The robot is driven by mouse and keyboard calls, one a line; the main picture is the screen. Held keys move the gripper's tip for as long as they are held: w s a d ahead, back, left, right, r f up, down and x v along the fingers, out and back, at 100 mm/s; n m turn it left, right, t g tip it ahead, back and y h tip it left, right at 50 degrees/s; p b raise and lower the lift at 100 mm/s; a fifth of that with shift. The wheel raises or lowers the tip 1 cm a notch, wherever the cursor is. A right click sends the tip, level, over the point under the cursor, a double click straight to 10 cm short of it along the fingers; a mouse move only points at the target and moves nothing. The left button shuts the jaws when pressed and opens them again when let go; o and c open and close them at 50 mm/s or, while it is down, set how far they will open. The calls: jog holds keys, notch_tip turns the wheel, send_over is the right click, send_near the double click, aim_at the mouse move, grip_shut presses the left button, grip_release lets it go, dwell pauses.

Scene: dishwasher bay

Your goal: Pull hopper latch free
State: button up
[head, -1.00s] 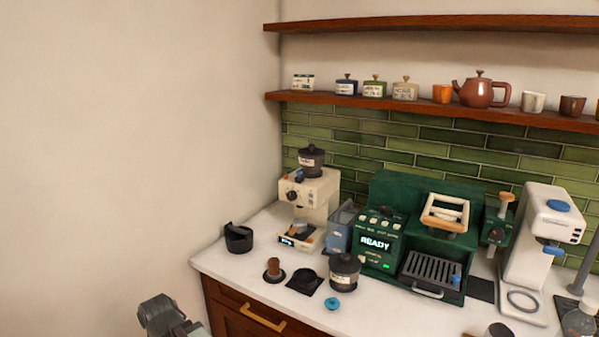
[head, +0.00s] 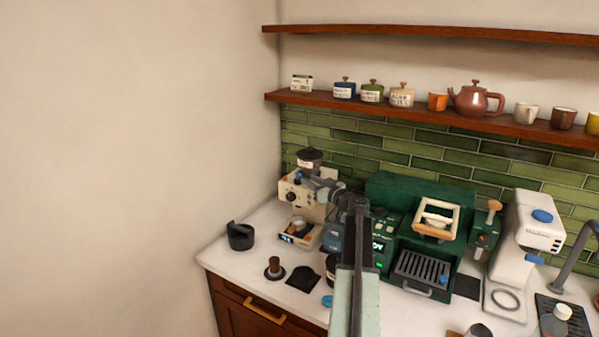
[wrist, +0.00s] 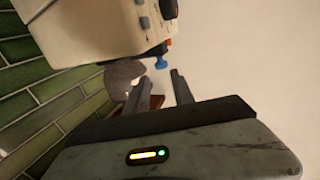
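The hopper latch is a small blue knob (head: 297,177) on the cream grinder (head: 290,191), just below the dark hopper (head: 309,157). In the wrist view the blue latch (wrist: 161,63) juts from the edge of the cream body (wrist: 90,38), just beyond my fingertips. My gripper (wrist: 158,78) is open, its two grey fingers apart and with nothing between them. A grey rounded part, likely the hopper (wrist: 123,76), lies behind the left finger. In the head view my gripper (head: 318,184) is at the grinder's right side; its fingertips are hard to make out.
A green espresso machine (head: 398,190) stands right of the grinder, partly behind my arm. A black cup (head: 240,236), a tamper (head: 274,267) and a dark mat (head: 303,279) sit on the white counter (head: 225,258). Shelves with crockery run above.

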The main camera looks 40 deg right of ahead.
aim_at(300, 175)
jog(key=w, duration=0.5)
jog(key=w+d, duration=0.1)
jog(key=w, duration=0.2)
jog(key=shift+f, duration=0.1)
jog(key=shift+a, duration=0.1)
jog(key=shift+c, duration=0.3)
